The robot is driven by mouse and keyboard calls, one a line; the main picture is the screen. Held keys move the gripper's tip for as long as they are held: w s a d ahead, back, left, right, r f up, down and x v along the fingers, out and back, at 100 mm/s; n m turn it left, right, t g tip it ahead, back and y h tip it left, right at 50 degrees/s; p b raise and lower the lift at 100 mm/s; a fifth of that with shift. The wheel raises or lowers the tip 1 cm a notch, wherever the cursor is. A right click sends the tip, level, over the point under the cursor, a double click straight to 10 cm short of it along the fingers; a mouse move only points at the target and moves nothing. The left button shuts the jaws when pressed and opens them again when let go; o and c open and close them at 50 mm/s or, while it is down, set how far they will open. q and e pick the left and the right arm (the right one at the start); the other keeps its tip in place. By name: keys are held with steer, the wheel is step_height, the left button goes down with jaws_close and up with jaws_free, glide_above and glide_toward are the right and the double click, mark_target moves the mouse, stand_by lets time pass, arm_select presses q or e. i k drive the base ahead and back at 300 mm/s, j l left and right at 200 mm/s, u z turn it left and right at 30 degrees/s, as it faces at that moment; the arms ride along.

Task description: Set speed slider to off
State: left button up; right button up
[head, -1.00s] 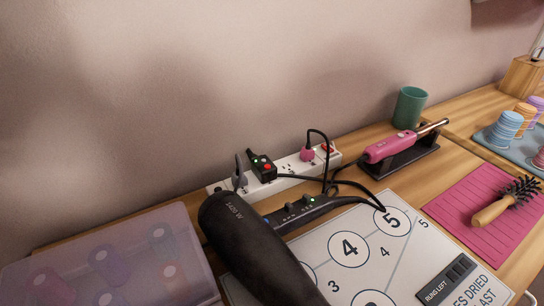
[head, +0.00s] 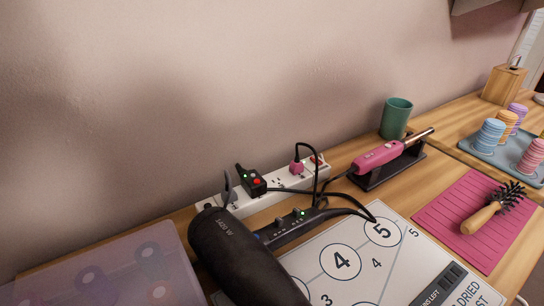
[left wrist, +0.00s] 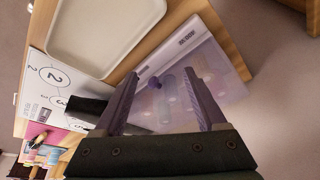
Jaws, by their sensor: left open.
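A black hair dryer (head: 240,262) lies on its side, its barrel toward the front and its handle (head: 290,228) running back to the right. Small slider switches (head: 280,222) sit along the handle, with a tiny green light near its far end; their exact settings are too small to read. In the left wrist view the dryer is a dark shape (left wrist: 90,105), partly hidden by a finger. My left gripper (left wrist: 161,73) is open and empty, its fingers over the translucent box. Neither gripper shows in the head view.
A white power strip (head: 262,193) with plugs and black cords runs behind the handle. A translucent box (head: 100,262) stands at left. A pink curling iron (head: 378,157) rests on its holder, near a green cup (head: 396,118). A numbered mat (head: 345,240) lies right of the dryer. The left wrist view shows a cream tray (left wrist: 105,35).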

mark_target(279, 221)
steer(key=i+l+u, duration=0.2)
steer(key=l+u, duration=0.2)
steer(key=i+l+u, duration=0.15)
steer(key=l+u, duration=0.25)
steer(key=i+l+u, duration=0.1)
steer(key=l+u, duration=0.7)
steer(key=i+j, duration=0.05)
